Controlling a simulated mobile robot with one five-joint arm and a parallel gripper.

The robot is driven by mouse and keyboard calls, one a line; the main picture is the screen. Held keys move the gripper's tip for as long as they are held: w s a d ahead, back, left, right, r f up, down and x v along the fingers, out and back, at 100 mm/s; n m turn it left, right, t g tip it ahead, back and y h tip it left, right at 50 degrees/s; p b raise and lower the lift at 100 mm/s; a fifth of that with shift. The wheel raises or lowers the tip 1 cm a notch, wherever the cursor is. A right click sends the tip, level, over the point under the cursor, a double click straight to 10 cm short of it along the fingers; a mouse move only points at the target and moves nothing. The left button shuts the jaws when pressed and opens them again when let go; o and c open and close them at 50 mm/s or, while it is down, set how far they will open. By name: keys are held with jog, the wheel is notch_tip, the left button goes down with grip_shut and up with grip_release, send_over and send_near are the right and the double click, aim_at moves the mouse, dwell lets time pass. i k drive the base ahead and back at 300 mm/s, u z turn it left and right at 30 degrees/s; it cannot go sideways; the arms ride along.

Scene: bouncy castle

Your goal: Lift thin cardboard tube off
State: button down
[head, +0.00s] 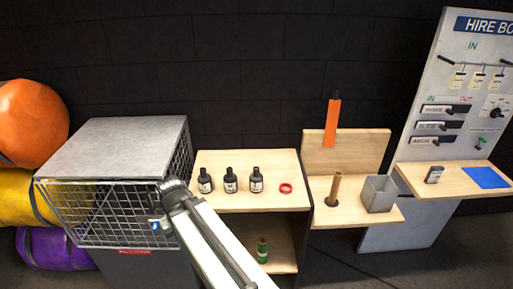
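A thin brown cardboard tube (335,186) stands nearly upright in a dark round base on the low wooden shelf right of centre. Its top is free and nothing touches it. My arm reaches up from the bottom edge to a dark joint in front of the wire cage, well left of the tube. A small part of my gripper (158,226) seems to show there against the cage mesh. Its fingers are too small to make out, so I cannot tell whether it is open or shut.
A grey open bin (378,194) stands just right of the tube. The wire cage (110,215) stands at left.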

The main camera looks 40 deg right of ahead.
aim_at(335, 188)
jog(key=u, duration=1.45)
jog(key=k, duration=1.3)
jog(key=z, duration=1.45)
